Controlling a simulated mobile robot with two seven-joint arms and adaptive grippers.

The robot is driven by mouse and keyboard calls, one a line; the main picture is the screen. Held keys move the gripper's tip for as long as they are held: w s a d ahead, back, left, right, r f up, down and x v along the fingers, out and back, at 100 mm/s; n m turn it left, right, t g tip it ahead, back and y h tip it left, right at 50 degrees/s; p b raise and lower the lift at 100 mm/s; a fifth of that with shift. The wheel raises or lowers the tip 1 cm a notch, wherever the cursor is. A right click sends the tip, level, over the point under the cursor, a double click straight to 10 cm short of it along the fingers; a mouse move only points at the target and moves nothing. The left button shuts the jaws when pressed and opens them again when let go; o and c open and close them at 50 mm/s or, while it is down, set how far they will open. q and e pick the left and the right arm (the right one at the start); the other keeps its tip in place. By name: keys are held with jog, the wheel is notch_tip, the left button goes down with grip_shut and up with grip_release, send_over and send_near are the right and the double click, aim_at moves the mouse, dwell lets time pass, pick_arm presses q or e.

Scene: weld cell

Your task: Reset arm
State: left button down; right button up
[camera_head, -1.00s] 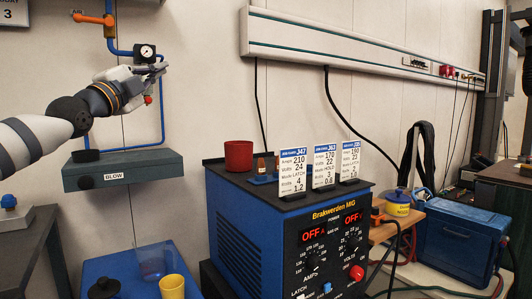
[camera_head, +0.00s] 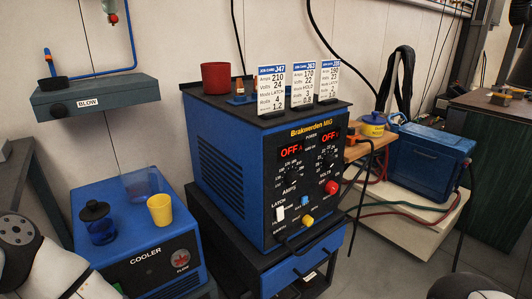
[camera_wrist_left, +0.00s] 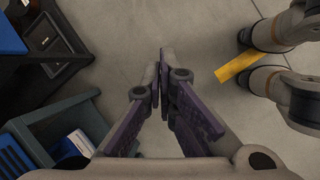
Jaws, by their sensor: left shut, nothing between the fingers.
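My left gripper (camera_wrist_left: 163,88) shows in the left wrist view with its purple-grey fingers shut and nothing between them. It hangs over bare grey floor (camera_wrist_left: 190,20). In the head view only white and dark links of my left arm show at the lower left; its gripper is out of that picture. A white and dark part at the bottom right edge looks like my right arm; the right gripper is not in view.
The blue welder (camera_head: 233,151) stands in the middle with cards and a red cup (camera_head: 216,77) on top. The blue cooler (camera_head: 130,254) holds a yellow cup (camera_head: 160,210). A grey-green BLOW shelf (camera_head: 95,97) is above. In the wrist view, an open grey-green drawer or bin (camera_wrist_left: 75,107) is left of the fingers.

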pick_arm(q)
jog(key=s+a+f+m+g+y, duration=0.15)
jog(key=s+a+m, duration=0.35)
jog(key=s, duration=0.7)
jog(key=s+a+f+m+g+y, duration=0.1)
jog(key=s+a+f+m+g, duration=0.15)
jog(key=s+a+m, duration=0.65)
jog(key=s+a+r+m+g+y, duration=0.1)
jog(key=s+a+r+m, duration=0.15)
jog(key=s, duration=0.55)
jog(key=s+a+r+m+g+y, duration=0.1)
jog(key=s+a+r+g, duration=0.15)
jog(key=s, duration=0.55)
jog(key=w+r+t+p, duration=0.3)
jog(key=w+r+p, duration=0.5)
jog(key=r, duration=0.1)
jog(key=shift+d+r+t, duration=0.3)
jog(key=shift+d+t, duration=0.05)
jog(key=shift+d, duration=0.1)
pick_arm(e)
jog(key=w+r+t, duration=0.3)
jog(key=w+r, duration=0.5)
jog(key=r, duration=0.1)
